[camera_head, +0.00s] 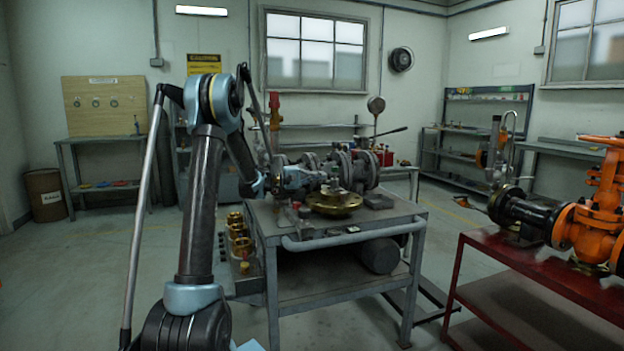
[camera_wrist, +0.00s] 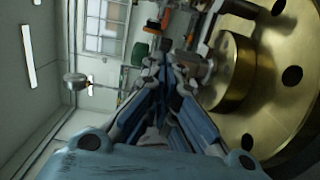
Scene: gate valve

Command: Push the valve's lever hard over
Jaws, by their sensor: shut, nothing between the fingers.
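A flanged pipe and valve assembly (camera_head: 350,168) lies along the back of the grey workbench. A dark lever-like bar (camera_head: 390,132) slants up to the right above it; I cannot tell for sure that it is the valve's lever. My gripper (camera_head: 328,181) is low over the bench, in front of the assembly and just above a brass flange (camera_head: 335,205). In the wrist view my gripper (camera_wrist: 163,72) has its fingers together and empty, left of the large brass flange (camera_wrist: 275,75). What the fingertips touch is unclear.
The grey workbench (camera_head: 375,225) has a front rail and brass parts (camera_head: 237,235) at its left side. A round gauge (camera_head: 376,105) rises behind the assembly. A red bench (camera_head: 520,270) with an orange valve (camera_head: 590,215) stands at right. Floor between the benches is mostly clear.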

